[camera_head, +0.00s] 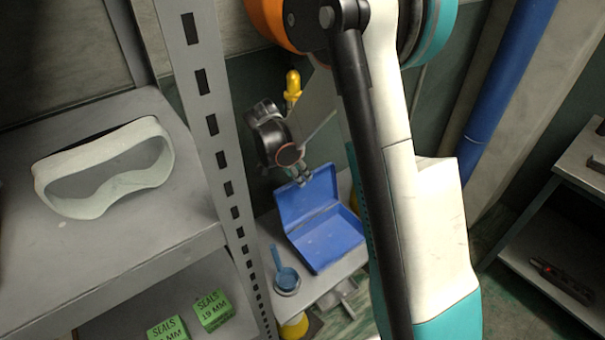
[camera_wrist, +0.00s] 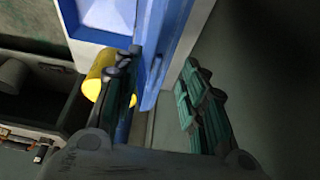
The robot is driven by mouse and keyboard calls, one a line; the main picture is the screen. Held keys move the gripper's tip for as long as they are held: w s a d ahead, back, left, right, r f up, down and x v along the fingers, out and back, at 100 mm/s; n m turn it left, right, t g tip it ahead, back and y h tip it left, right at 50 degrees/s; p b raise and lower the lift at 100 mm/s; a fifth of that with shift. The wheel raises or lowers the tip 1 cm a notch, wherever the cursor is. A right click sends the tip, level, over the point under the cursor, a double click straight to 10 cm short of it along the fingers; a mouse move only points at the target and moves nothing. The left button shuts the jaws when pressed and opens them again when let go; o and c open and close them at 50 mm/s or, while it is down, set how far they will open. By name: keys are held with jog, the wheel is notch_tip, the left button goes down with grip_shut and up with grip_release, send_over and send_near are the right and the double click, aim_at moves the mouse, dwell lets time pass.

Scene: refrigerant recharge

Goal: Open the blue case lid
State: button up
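The blue case (camera_head: 327,240) sits on a grey bench, with its lid (camera_head: 307,200) raised to a steep angle at the back. The inside of the case is visible and looks empty. My gripper (camera_head: 302,178) is at the top edge of the raised lid. In the wrist view its two green-padded fingers (camera_wrist: 163,80) are spread apart. A blue edge, apparently the lid's (camera_wrist: 155,60), lies between them, close to the left finger. I cannot tell whether that finger touches it. The right finger is clear of it.
A blue scoop-like tool in a small round dish (camera_head: 286,279) stands left of the case. A grey shelf post (camera_head: 215,150) rises at the left. White goggles (camera_head: 105,168) and green seal boxes (camera_head: 212,311) are on the shelves. A yellow cylinder (camera_wrist: 97,77) is near the left finger.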

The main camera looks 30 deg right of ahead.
jog(key=shift+w+d, duration=0.1)
jog(key=shift+d, duration=0.6)
jog(key=shift+d+f+b, duration=0.3)
jog(key=shift+f+b, duration=0.05)
jog(key=shift+f, duration=0.25)
jog(key=shift+c, duration=0.4)
grip_shut()
jog(key=s+t, duration=0.1)
jog(key=s, duration=0.2)
jog(key=s+d+t+b, duration=0.1)
jog(key=s, duration=0.1)
jog(key=shift+s+r+m+t+y, duration=0.15)
jog(key=shift+r+m+t+y, duration=0.15)
jog(key=shift+r, duration=0.1)
